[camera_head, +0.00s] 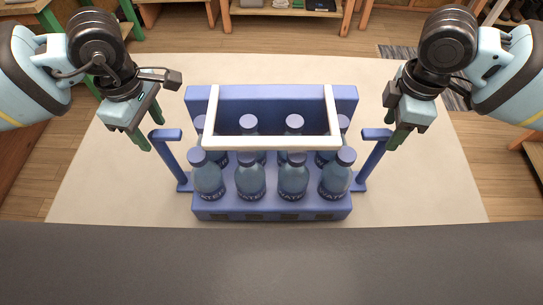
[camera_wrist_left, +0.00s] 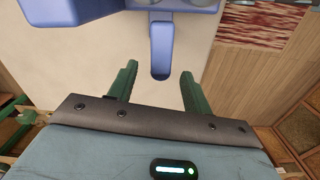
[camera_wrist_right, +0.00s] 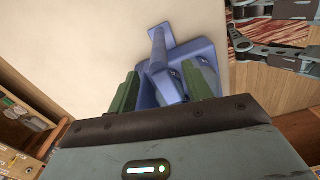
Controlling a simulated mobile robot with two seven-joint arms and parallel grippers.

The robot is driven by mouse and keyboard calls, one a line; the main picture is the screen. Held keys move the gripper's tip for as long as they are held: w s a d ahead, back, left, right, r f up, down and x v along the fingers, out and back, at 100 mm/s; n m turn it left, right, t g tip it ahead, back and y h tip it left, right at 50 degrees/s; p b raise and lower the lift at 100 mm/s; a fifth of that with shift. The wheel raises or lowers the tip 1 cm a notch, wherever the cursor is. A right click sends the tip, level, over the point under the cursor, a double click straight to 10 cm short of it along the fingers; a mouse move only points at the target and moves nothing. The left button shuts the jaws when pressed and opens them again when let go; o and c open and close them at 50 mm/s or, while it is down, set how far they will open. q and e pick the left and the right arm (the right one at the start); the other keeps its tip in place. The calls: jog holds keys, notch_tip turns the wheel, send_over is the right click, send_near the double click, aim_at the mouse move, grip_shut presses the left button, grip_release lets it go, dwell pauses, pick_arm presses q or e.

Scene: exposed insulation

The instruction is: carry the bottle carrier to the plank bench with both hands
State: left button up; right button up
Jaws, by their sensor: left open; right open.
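The bottle carrier (camera_head: 270,209) is blue with a white bar frame on top and holds several water bottles (camera_head: 250,180). It stands upright on a beige surface, midway between my grippers. A blue side handle sticks up and outward at its left (camera_head: 168,150) and right (camera_head: 374,150). My left gripper (camera_head: 150,127) is open and empty, just outside the left handle; that handle shows beyond its fingers in the left wrist view (camera_wrist_left: 161,45). My right gripper (camera_head: 395,128) is open and empty, just outside the right handle, also visible in the right wrist view (camera_wrist_right: 158,48). I cannot identify the plank bench.
The beige surface (camera_head: 90,185) is clear around the carrier. A dark grey surface (camera_head: 270,265) fills the near edge. Wooden shelving (camera_head: 285,12) with small items stands at the back, on a plank floor (camera_head: 270,38).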

aim_at(161, 144)
pick_arm(q)
jog(key=shift+f, duration=3.45)
pick_arm(e)
jog(key=shift+f, duration=3.45)
pick_arm(q)
jog(key=shift+c, duration=0.2)
grip_shut()
pick_arm(e)
grip_shut()
pick_arm(q)
jog(key=shift+w+r, duration=0.15)
jog(key=shift+r, duration=0.15)
pick_arm(e)
jog(key=shift+w+r, duration=0.2)
jog(key=shift+r, duration=0.15)
